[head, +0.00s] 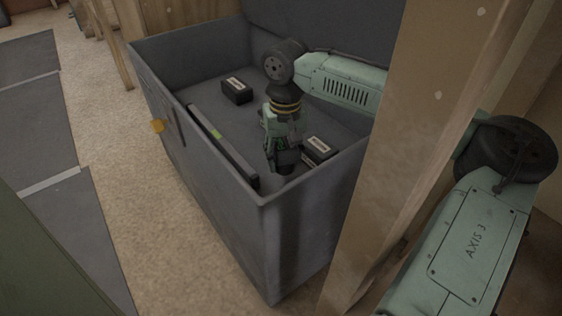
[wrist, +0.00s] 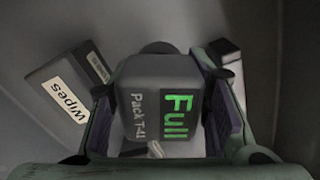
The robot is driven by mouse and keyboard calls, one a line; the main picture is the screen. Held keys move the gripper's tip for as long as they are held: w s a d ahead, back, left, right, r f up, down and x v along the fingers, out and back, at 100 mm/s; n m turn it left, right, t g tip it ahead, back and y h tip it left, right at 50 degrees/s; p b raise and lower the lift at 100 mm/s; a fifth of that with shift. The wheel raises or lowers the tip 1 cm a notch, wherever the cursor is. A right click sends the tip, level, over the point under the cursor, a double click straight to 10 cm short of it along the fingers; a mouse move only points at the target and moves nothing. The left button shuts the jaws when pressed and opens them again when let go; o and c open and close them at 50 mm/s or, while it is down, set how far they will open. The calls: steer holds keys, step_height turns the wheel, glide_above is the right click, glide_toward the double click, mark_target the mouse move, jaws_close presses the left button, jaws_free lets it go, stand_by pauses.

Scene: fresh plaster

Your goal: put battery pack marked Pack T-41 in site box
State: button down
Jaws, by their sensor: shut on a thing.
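The site box (head: 200,188) is a large grey open-topped chest with its lid raised. My gripper (head: 283,158) points down inside it, near the front wall. In the wrist view my gripper's fingers stand on both sides of a dark grey battery pack (wrist: 148,72) and are shut on it. The pack is marked "Pack T-41" and has a green "Full" on a black panel. Whether the pack touches the box floor cannot be told.
A dark box with a white label (head: 237,91) and another (head: 319,148) lie in the site box. A dark bar with a green spot (head: 222,147) lies along its left wall. The wrist view shows a Wipes box (wrist: 68,92) left of the pack. A wooden post (head: 408,130) stands at right.

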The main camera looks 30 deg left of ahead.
mark_target(285, 168)
step_height(285, 168, down, 4)
steer(key=shift+w+f+b, duration=0.1)
steer(key=shift+f+b, duration=0.1)
steer(key=shift+b, duration=0.7)
steer(key=shift+r, duration=0.15)
steer(key=c, duration=0.9)
jaws_free()
steer(key=shift+f, duration=0.2)
steer(key=shift+o, duration=0.2)
steer(key=shift+r, duration=0.1)
step_height(285, 168, up, 12)
steer(key=p, duration=0.5)
steer(key=shift+r, duration=0.1)
